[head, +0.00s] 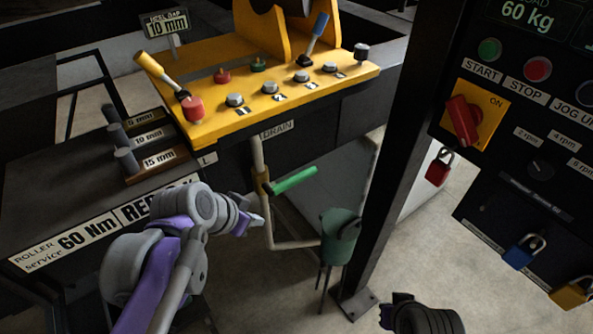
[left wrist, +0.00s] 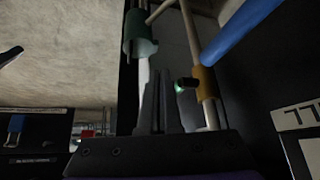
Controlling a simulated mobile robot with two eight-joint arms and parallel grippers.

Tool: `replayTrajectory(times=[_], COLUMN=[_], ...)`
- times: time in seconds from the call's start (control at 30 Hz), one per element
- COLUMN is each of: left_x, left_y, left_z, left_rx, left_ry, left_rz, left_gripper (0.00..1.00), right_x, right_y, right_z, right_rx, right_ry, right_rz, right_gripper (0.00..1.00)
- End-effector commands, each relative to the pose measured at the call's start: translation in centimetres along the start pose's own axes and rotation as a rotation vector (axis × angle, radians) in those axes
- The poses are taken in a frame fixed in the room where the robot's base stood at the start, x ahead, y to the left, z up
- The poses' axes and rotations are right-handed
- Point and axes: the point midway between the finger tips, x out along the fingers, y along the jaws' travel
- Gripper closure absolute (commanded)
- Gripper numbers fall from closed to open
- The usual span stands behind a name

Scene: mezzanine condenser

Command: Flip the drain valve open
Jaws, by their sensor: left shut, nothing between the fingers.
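The drain valve has a brass body (head: 262,182) on a pale vertical pipe below the DRAIN label (head: 277,129). Its green lever (head: 295,181) sticks out to the right, across the pipe and tilted slightly up. My left gripper (head: 259,220) is shut and empty, just below and left of the valve, apart from the lever. In the left wrist view, the shut fingers (left wrist: 160,85) point past the brass body (left wrist: 206,84), and the lever shows end-on as a dark stub with a green glint (left wrist: 185,85). My right gripper (head: 388,316) is partly in view at the bottom; its jaws are unclear.
A green funnel (head: 340,236) stands right of the valve, beside a dark post (head: 390,150). The yellow control desk (head: 280,95) overhangs above. A dark bench (head: 70,190) is at left. A control panel (head: 530,110) with padlocks is at right. Floor is clear below the pipe.

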Motion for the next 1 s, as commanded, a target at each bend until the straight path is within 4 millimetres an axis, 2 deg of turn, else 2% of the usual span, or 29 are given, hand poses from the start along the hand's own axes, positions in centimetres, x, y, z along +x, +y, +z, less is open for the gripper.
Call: replayTrajectory(times=[0.03,0.1,0.2,0.33,0.5,0.83,1.0], left_x=[-0.4,-0.8,-1.4,-1.8,-2.0,-1.9,-0.5], left_y=[-0.5,-0.8,-1.3,-1.7,-1.8,-1.8,-1.6], left_z=[-3.0,-6.3,-10.1,-13.0,-14.3,-14.3,-14.5], left_rx=[0.064,0.155,0.259,0.343,0.384,0.386,0.388], left_ry=[0.032,0.078,0.135,0.185,0.208,0.208,0.208], left_rz=[0.026,0.055,0.079,0.092,0.097,0.097,0.098], left_gripper=[1.00,1.00,1.00,1.00,1.00,1.00,1.00], right_x=[-0.1,-0.1,-0.1,-0.1,-0.2,-0.1,-0.1], right_y=[0.0,0.0,0.0,0.0,0.0,0.0,0.0], right_z=[-0.1,-0.1,-0.1,-0.1,-0.1,-0.1,-0.1], right_rx=[0.000,0.000,0.000,0.000,0.000,0.000,0.000], right_ry=[0.000,0.001,0.001,0.001,0.001,0.001,0.001], right_rz=[0.000,0.000,0.000,0.000,0.000,0.000,0.000], right_gripper=[1.00,1.00,1.00,1.00,1.00,1.00,1.00])
